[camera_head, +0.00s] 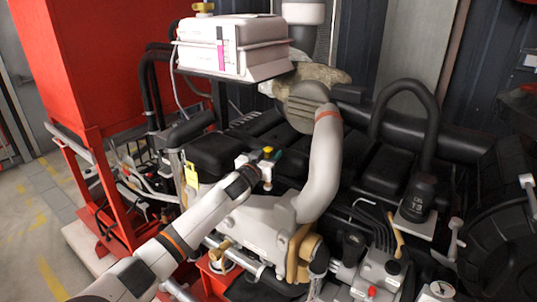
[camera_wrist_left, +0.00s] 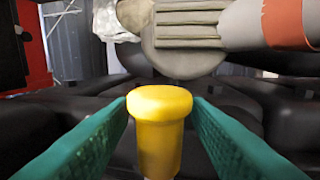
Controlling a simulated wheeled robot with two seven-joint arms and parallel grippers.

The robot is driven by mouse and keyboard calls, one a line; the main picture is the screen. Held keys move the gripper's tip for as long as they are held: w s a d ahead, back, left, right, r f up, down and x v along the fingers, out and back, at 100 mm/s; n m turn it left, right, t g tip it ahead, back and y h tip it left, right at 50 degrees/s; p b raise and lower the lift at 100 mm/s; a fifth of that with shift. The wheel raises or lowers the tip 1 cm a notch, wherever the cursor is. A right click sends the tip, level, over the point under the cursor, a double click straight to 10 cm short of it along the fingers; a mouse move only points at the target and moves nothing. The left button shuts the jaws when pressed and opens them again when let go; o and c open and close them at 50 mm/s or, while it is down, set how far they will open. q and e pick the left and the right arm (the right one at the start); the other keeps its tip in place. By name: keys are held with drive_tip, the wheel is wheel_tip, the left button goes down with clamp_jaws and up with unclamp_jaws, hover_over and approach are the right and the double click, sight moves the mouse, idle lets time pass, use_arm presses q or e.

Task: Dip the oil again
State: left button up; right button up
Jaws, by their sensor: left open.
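The yellow dipstick handle (camera_wrist_left: 160,128) stands upright between the two green finger pads of my left gripper (camera_wrist_left: 161,105) in the left wrist view. The pads are open on either side of it, with their tips close to its sides; I cannot tell whether they touch. In the head view my left gripper (camera_head: 270,154) is over the middle of the engine (camera_head: 260,222), with a small piece of yellow showing at its fingers. My right gripper is not in view.
A thick grey pipe (camera_head: 322,165) rises just right of my left gripper. A white tank (camera_head: 230,50) hangs above and behind. A yellow tag (camera_head: 191,176) hangs to the left. A red frame (camera_head: 100,185) stands at the left, with open floor beyond.

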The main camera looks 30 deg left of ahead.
use_arm(q)
drive_tip(key=shift+c, duration=0.4)
clamp_jaws()
wheel_tip(320, 180, down, 5)
drive_tip(key=b, duration=0.3)
drive_tip(key=shift+r+b, duration=0.15)
drive_tip(key=shift+b, duration=0.15)
drive_tip(key=shift+r, duration=0.1)
drive_tip(key=shift+o, duration=0.4)
unclamp_jaws()
drive_tip(key=shift+s, duration=0.15)
